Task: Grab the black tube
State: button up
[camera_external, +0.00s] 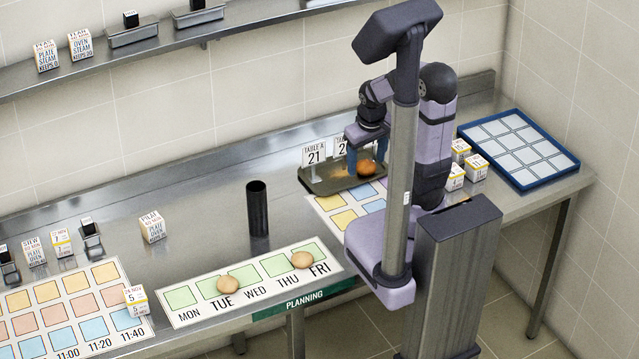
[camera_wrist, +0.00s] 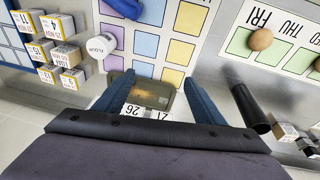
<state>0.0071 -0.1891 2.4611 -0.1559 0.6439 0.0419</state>
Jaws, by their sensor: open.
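The black tube (camera_external: 257,208) stands upright on the steel counter, just behind the planning strip. In the wrist view the tube (camera_wrist: 250,108) lies to the right of my fingers, clear of them. My gripper (camera_external: 362,163) is over the small tray, to the right of the tube in the external view. In the wrist view my gripper (camera_wrist: 160,84) shows two blue fingers spread wide apart, with nothing held between them. The tray's floor shows between and below them. The tube is fully in sight in the external view.
The planning strip (camera_external: 180,298) bears two buns. A white labelled cup (camera_wrist: 103,45), small boxes (camera_external: 476,166) and a blue-framed board (camera_external: 520,182) are nearby. Bare counter lies left of the tube.

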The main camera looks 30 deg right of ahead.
jog(key=w+f+n+t+b, duration=0.25)
jog(key=w+t, duration=0.25)
jog(key=w, duration=0.7)
jog(key=w+a+r+n+t+y+b, duration=0.1)
jog(key=w+a+n+t+y+b, duration=0.25)
jog(key=w+a+y, duration=0.35)
notch_tip(320, 180, up, 2)
jog(key=n+g+y+b, duration=0.35)
jog(key=n+y, duration=0.25)
jog(key=y, duration=0.4)
send_over(260, 202)
jog(key=w+d, duration=0.2)
jog(key=d, duration=0.2)
jog(key=shift+n+g+y, duration=0.3)
jog(key=shift+n+g, duration=0.1)
jog(key=f, duration=0.4)
jog(key=a+f+p, duration=0.1)
jog(key=f, duration=0.3)
jog(key=f+p, duration=0.1)
jog(key=f, duration=0.3)
jog(key=shift+s+a+f, duration=0.1)
jog(key=shift+a+f, duration=0.05)
jog(key=shift+a, duration=0.1)
jog(key=shift+w+a+f, duration=0.1)
jog(key=shift+w+a, duration=0.15)
jog(key=shift+a, duration=0.35)
jog(key=shift+a, duration=0.1)
